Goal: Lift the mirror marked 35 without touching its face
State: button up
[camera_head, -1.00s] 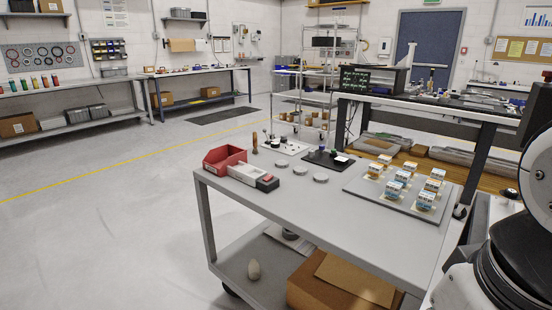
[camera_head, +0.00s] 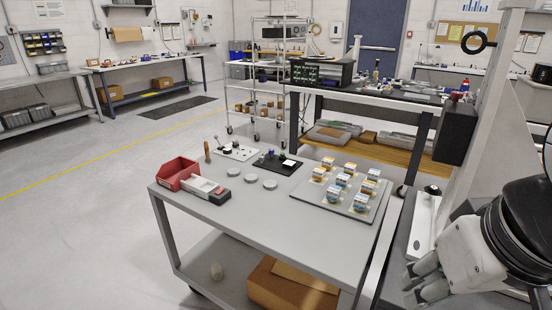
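Several small block-shaped pieces with orange, blue and white sides stand on a grey plate (camera_head: 305,196) at the right of the cart top. They may be the mirrors, but no number is readable, so I cannot tell which is marked 35. My gripper (camera_head: 420,278) seems to be the pale grey finger-like parts at the lower right, on the end of my white and black arm. It is to the right of the cart and apart from the blocks. Whether it is open or shut is unclear.
The grey cart (camera_head: 245,222) also holds a red bin (camera_head: 177,172), a grey-white tray (camera_head: 207,190), several pale discs (camera_head: 251,178), a black board (camera_head: 277,162) and a white board (camera_head: 236,152). A cardboard box (camera_head: 290,288) is on its lower shelf. A workbench (camera_head: 400,95) stands behind.

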aim_at(250, 178)
jog(key=i+j+z, duration=0.25)
jog(key=j+z, duration=0.2)
jog(key=i+j+z, duration=0.1)
jog(key=j+z, duration=0.15)
jog(key=i+j+z, duration=0.1)
jog(key=j, duration=0.6)
jog(key=i+j, duration=0.2)
jog(key=j, duration=0.55)
jog(key=i+j+z, duration=0.15)
jog(key=j, duration=0.55)
jog(key=i+j, duration=0.1)
jog(key=j, duration=0.6)
jog(key=i+j+z, duration=0.15)
jog(key=j, duration=0.6)
jog(key=k, duration=0.1)
